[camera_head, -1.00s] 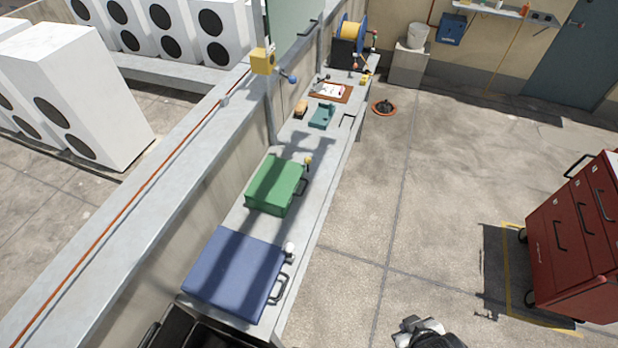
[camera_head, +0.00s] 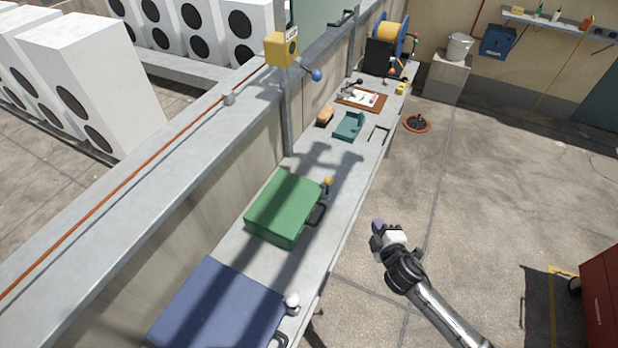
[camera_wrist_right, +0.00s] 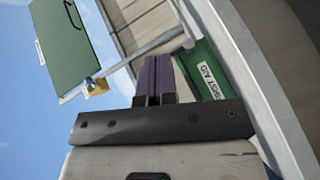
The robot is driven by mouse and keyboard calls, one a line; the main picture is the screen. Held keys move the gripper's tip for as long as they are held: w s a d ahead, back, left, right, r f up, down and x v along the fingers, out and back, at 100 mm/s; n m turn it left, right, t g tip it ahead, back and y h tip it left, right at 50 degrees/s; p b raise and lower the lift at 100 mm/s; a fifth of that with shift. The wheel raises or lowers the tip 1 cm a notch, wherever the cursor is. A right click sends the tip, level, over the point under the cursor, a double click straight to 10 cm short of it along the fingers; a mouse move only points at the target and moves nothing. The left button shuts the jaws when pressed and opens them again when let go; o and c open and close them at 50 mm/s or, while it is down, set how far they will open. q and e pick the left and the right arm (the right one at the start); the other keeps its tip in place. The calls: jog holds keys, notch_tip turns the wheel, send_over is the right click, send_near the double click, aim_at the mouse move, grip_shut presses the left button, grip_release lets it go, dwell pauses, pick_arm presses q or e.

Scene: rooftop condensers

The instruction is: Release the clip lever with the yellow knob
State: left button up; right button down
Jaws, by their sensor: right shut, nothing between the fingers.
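A small yellow knob (camera_head: 328,181) stands on a lever at the right side of the green case (camera_head: 285,205), on the long grey bench. The lever itself is too small to read clearly. My left gripper is not in view.
A blue case (camera_head: 215,310) with a white knob (camera_head: 292,300) sits nearer on the bench. A yellow box (camera_head: 281,50) with a blue-knobbed lever (camera_head: 315,74) is on a post by the wall. A teal holder (camera_head: 348,127) and clipboard (camera_head: 362,98) lie farther along.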

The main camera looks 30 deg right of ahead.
jog(key=a+r+n+t+y, duration=0.1)
jog(key=n, duration=0.1)
jog(key=w+a+n+t+y, duration=0.1)
jog(key=a+n+y, duration=0.1)
jog(key=w+a+r+n+t+y, duration=0.1)
jog(key=n, duration=0.1)
jog(key=shift+a+r+n, duration=0.3)
jog(key=shift+a+r, duration=0.05)
jog(key=shift+a, duration=0.05)
send_near(326, 187)
jog(key=w+d+r, duration=0.1)
jog(key=w+r, duration=0.1)
jog(key=w, duration=0.3)
jog(key=shift+w+r+b, duration=0.25)
jog(key=shift+w+b, duration=0.05)
jog(key=shift+w, duration=0.1)
